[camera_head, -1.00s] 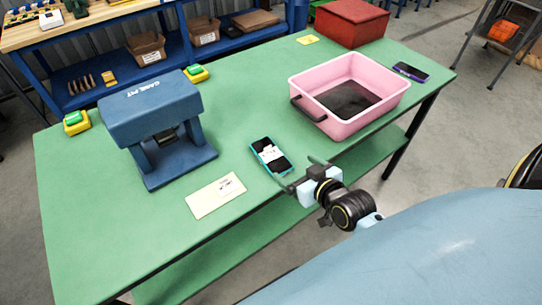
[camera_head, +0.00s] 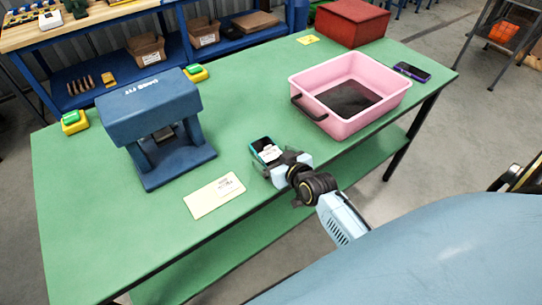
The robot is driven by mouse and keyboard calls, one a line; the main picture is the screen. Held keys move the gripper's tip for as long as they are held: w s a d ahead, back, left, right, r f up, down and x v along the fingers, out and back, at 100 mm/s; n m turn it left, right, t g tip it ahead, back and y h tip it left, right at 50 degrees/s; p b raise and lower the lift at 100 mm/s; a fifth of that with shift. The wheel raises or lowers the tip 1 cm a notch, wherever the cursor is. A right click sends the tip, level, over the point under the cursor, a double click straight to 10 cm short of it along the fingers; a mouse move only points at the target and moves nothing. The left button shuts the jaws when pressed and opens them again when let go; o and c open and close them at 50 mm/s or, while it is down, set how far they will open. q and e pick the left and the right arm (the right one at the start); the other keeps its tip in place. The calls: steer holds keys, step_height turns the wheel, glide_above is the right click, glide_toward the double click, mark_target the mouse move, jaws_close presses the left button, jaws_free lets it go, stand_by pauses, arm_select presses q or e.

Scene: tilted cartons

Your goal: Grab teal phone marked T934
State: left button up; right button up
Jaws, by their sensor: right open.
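A teal-edged phone (camera_head: 264,146) with a white label lies on the green table near its front edge; the label's marking is too small to read. My right gripper (camera_head: 270,163) is at the near end of the phone, open, with its fingers beside the phone and hiding its lower part. I cannot tell whether the fingers touch it. My left gripper is not in view.
A cream card (camera_head: 214,195) lies left of my right gripper. A blue press-like stand (camera_head: 150,120) is at the left, a pink bin (camera_head: 379,103) at the right. A purple-edged phone (camera_head: 412,72) lies beyond the bin. The green table (camera_head: 90,220) is bare at front left.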

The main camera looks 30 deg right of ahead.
steer(key=shift+r, duration=0.1)
steer(key=c, duration=1.2)
